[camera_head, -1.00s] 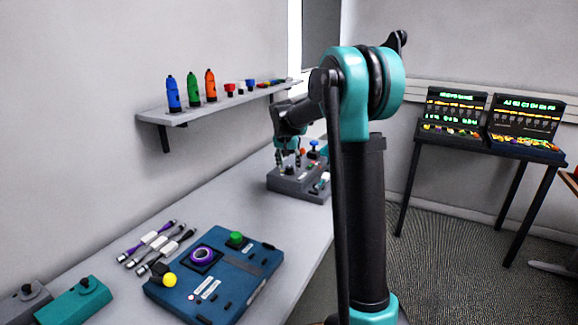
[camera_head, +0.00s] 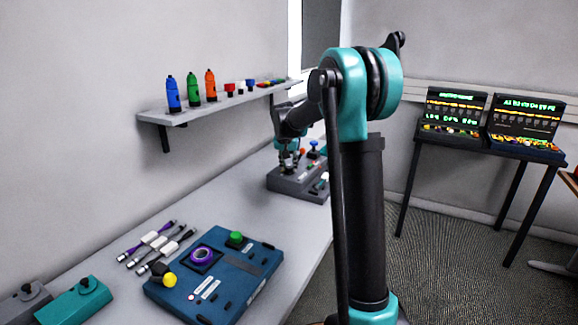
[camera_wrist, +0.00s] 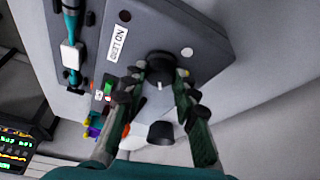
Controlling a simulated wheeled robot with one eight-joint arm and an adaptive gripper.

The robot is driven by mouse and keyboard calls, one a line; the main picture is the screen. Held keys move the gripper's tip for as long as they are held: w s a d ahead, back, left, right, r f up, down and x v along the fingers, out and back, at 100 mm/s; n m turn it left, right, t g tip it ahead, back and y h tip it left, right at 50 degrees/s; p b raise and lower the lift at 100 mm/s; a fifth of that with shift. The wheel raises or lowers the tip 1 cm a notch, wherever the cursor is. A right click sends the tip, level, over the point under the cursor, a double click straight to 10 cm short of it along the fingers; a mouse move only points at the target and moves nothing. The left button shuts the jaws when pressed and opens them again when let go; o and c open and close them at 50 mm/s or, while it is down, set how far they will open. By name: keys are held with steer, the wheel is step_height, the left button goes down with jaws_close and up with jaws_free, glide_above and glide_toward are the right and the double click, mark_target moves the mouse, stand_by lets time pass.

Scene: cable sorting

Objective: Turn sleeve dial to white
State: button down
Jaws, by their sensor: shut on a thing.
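The dial is a black round knob (camera_wrist: 160,62) on a grey box in the wrist view. A short pale mark shows on its lower edge in the picture. My gripper (camera_wrist: 159,76) has its two fingers shut on the knob, one on each side. A white dot (camera_wrist: 187,51) lies on the panel just right of the knob, and a dark dot (camera_wrist: 124,15) lies to the upper left. In the head view my gripper (camera_head: 290,161) is low over the grey box (camera_head: 287,187), and the knob itself cannot be made out there.
A blue knob (camera_head: 314,146) and an orange knob (camera_head: 301,152) stand close to my gripper. A blue box (camera_head: 228,290) with green and yellow buttons is nearer on the bench (camera_head: 250,218). A shelf (camera_head: 215,110) with bottles hangs above. The middle of the bench is clear.

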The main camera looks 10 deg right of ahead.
steer(key=shift+n, duration=0.3)
steer(key=n, duration=0.1)
steer(key=n+y, duration=0.1)
steer(key=n, duration=0.1)
steer(key=n+y, duration=0.1)
steer(key=shift+d+n, duration=0.25)
steer(key=shift+n, duration=0.05)
steer(key=n, duration=0.2)
steer(key=n+y, duration=0.1)
steer(key=n, duration=0.1)
steer(key=n+y, duration=0.1)
steer(key=n, duration=0.1)
steer(key=shift+w+d+g, duration=0.1)
steer(key=shift+d+g, duration=0.15)
steer(key=shift+g, duration=0.05)
steer(key=n+g+y, duration=0.1)
steer(key=n, duration=0.2)
steer(key=n+g, duration=0.1)
steer(key=n, duration=0.2)
steer(key=shift+w+d+n+y, duration=0.1)
steer(key=shift+w+n+y, duration=0.1)
steer(key=shift+n+y, duration=0.2)
steer(key=n+g, duration=0.1)
steer(key=n, duration=0.2)
steer(key=n+g, duration=0.1)
steer(key=n, duration=0.2)
steer(key=shift+w, duration=0.2)
steer(key=c, duration=1.2)
jaws_free()
